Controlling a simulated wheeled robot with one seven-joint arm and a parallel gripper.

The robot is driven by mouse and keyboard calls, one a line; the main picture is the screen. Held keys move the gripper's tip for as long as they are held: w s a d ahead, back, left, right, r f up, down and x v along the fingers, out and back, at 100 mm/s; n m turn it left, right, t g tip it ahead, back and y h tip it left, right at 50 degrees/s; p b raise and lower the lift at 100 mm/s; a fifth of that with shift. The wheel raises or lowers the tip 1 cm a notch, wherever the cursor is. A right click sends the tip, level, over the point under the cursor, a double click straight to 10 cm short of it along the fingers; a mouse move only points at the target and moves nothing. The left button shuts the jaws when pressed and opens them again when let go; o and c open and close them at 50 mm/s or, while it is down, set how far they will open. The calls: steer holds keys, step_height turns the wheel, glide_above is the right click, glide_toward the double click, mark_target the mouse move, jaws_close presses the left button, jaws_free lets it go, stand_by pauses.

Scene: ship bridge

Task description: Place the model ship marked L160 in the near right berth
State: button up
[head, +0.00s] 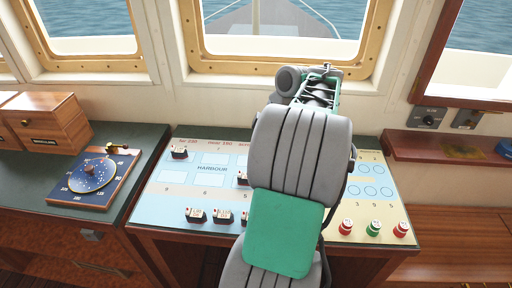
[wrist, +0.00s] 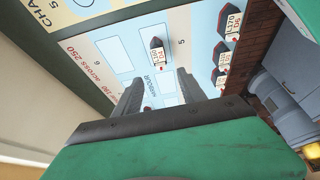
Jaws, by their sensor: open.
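My gripper's two fingers (wrist: 158,98) are open and reach over the chart board in the wrist view. A small dark and red shape shows low between them; I cannot tell whether it is a ship. One model ship (wrist: 158,52) stands apart on the board, beyond the fingers; it also shows in the head view (head: 243,178), at the right of the harbour. A row of ships stands along the near edge, one seemingly marked L270 (wrist: 235,22). I cannot read L160 on any ship. Pale outlined berths (wrist: 115,54) surround the word HARBOUR. My arm hides the gripper in the head view.
Another ship (head: 179,152) stands at the board's far left. Red and green pieces (head: 373,228) stand at its near right. A blue dial plate (head: 93,176) and a wooden drawer box (head: 45,122) are on the left counter. Windows and the wall close the far side.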

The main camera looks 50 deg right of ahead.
steer(key=w+a+r+m+h, duration=0.1)
steer(key=w+a+m, duration=0.15)
steer(key=a, duration=0.75)
steer(key=w+a+m, duration=0.1)
steer(key=w+a, duration=0.2)
steer(key=a, duration=0.7)
steer(key=s+a+f+m+h, duration=0.1)
steer(key=s+a+f+m, duration=0.2)
steer(key=s+a, duration=0.4)
steer(key=a+m, duration=0.1)
steer(key=a, duration=0.2)
steer(key=shift+s+f+h, duration=0.25)
steer(key=shift+f+h, duration=0.15)
